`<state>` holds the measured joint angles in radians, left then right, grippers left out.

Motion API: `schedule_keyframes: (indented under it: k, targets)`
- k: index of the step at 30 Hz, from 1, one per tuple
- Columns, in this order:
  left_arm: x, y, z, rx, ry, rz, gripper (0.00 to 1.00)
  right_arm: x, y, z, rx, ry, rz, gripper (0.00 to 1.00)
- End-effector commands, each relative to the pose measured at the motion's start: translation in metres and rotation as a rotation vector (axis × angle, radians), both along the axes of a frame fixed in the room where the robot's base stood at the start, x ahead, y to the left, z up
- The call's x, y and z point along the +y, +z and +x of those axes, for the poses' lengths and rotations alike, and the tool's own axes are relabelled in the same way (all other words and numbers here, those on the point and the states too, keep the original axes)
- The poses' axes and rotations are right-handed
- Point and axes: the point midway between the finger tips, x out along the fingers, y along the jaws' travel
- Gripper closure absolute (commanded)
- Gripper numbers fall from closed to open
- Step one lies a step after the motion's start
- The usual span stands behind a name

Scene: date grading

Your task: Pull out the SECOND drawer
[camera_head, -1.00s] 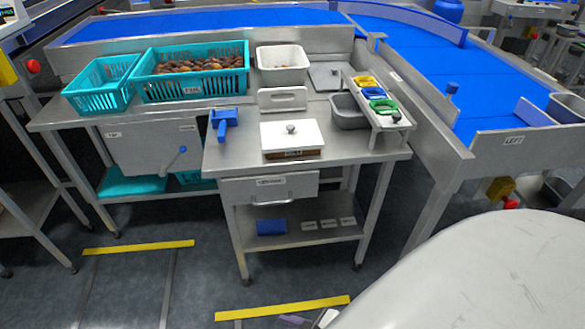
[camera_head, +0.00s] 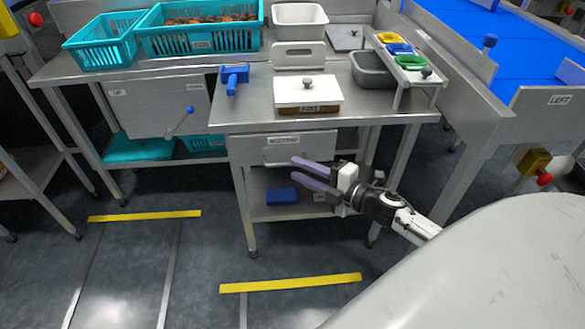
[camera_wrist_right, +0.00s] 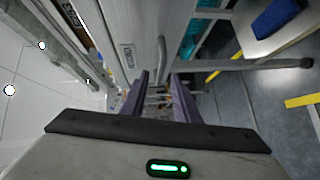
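The grey drawer (camera_head: 250,150) under the front table appears closed and has a label too small to read. Its bar handle (camera_wrist_right: 162,58) shows in the right wrist view, standing off the drawer front (camera_wrist_right: 122,25). My right gripper (camera_head: 296,171) has purple fingers spread apart, just in front of and below the drawer front. In the right wrist view the handle lies ahead of the gap between the fingers (camera_wrist_right: 160,88), and nothing is gripped. In the head view the gripper hides part of the lower shelf. My left gripper is out of view.
A lower shelf with a blue item (camera_head: 282,195) lies under the drawer. A white lidded box (camera_head: 308,92) and a blue tool (camera_head: 233,78) stand on the tabletop (camera_head: 255,108). The floor in front is clear.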

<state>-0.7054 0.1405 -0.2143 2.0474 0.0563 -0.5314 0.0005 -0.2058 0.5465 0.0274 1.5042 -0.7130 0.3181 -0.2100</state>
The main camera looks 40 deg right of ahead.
Motion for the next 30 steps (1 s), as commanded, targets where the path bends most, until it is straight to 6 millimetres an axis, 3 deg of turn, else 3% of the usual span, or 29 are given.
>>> schedule_keyframes:
  k: [6, 17, 23, 30]
  targets:
    - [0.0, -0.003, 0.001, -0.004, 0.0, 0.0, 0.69, 0.007, -0.004, 0.026, -0.001, -0.001, 0.001, 0.72]
    - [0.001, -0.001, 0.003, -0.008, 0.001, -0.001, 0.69, 0.008, -0.005, 0.032, 0.002, -0.001, 0.002, 0.72]
    - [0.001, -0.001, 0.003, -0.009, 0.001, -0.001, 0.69, 0.008, -0.005, 0.032, 0.001, -0.001, 0.002, 1.0]
    - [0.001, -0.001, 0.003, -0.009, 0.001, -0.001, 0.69, 0.009, -0.005, 0.032, 0.0, 0.0, 0.002, 1.0]
